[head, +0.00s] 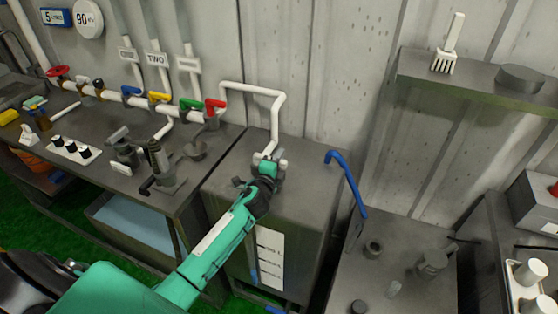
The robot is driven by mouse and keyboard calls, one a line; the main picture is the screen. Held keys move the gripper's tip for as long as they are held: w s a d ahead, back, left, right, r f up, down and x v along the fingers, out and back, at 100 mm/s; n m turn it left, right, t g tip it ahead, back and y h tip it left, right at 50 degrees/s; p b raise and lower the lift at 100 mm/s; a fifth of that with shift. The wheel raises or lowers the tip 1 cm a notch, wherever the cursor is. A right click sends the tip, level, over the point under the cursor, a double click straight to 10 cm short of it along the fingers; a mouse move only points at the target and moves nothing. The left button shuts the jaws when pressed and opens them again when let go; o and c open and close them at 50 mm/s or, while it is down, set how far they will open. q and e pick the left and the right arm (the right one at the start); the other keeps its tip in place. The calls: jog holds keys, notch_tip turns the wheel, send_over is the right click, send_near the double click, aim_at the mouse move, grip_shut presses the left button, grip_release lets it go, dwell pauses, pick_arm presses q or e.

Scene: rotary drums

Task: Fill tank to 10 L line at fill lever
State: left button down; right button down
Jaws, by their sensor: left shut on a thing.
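The tank (310,188) is a dark grey box at the middle, with a white scale label (270,257) on its front. Its markings are too small to read, and a little blue shows near the label's lower part. A white fitting that looks like the fill lever (264,157) is at the pipe's lower end. My left gripper (266,172) is shut on this lever; the fingers hide part of it. My right gripper is not in view.
A blue curved handle (349,183) rises at the tank's right side. Left is a bench with pipes and coloured valves, including a red one (214,106). A shelf (480,85) with a white brush (448,45) is at upper right. A lower bench (400,262) holds small metal parts.

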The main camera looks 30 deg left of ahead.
pick_arm(q)
jog(key=c, duration=1.3)
grip_release()
jog(key=shift+s, duration=0.1)
jog(key=s+b, duration=0.1)
jog(key=s, duration=0.3)
jog(key=s+b, duration=0.1)
jog(key=s, duration=0.3)
jog(key=s+d+b, duration=0.1)
jog(key=s, duration=0.3)
jog(key=shift+f, duration=0.15)
jog(key=shift+s, duration=0.8)
